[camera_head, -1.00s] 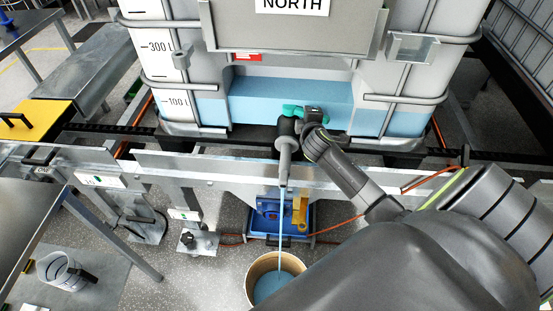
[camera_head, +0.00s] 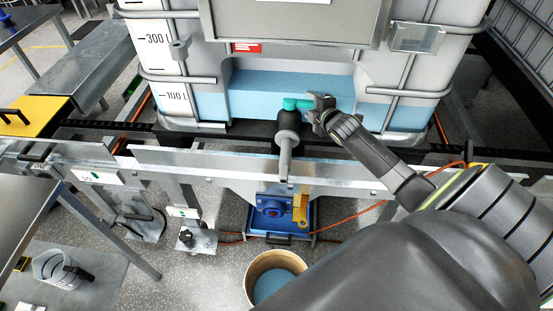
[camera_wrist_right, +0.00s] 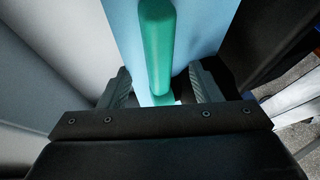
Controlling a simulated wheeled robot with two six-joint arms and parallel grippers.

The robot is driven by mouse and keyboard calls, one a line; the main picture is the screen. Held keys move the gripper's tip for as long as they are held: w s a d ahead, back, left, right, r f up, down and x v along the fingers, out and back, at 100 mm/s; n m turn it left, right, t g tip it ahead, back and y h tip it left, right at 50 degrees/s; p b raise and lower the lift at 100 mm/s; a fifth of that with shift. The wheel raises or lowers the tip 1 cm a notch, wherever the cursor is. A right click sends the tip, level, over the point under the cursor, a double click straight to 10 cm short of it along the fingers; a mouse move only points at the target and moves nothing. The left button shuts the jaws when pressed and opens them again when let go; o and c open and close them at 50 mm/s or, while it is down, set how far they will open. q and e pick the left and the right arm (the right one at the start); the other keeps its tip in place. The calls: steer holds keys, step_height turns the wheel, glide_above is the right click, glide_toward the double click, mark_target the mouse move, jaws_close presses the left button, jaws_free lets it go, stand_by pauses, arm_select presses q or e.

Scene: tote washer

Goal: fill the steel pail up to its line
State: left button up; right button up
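The pail (camera_head: 261,264) stands on the floor under the spout, at the bottom middle of the head view. Its inner wall looks tan, and blue liquid (camera_head: 270,287) lies in it. My right arm hides part of it, and I cannot make out a fill line. The tank's dark valve with grey spout (camera_head: 285,150) points down above the pail, with no stream showing. The teal valve handle (camera_head: 294,103) points right; it also shows in the right wrist view (camera_wrist_right: 156,50). My right gripper (camera_head: 314,105) is open, its fingers apart on both sides of the handle. My left gripper is out of view.
The tank (camera_head: 290,100) holds blue liquid near its 100 L mark. A metal rail (camera_head: 230,163) runs across in front of it. A blue device (camera_head: 272,207) sits behind the pail. A clear jug (camera_head: 52,267) stands at the lower left.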

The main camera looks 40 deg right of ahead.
stand_by(0.4)
steer(key=p+v, duration=0.2)
steer(key=shift+s+r+p, duration=0.2)
steer(key=shift+r+p, duration=0.05)
steer(key=shift+p, duration=0.1)
steer(key=p+v, duration=0.3)
steer(key=v, duration=0.1)
steer(key=shift+s+a+p, duration=0.1)
steer(key=shift+s+p, duration=0.2)
steer(key=shift+p, duration=0.1)
steer(key=shift+f, duration=0.1)
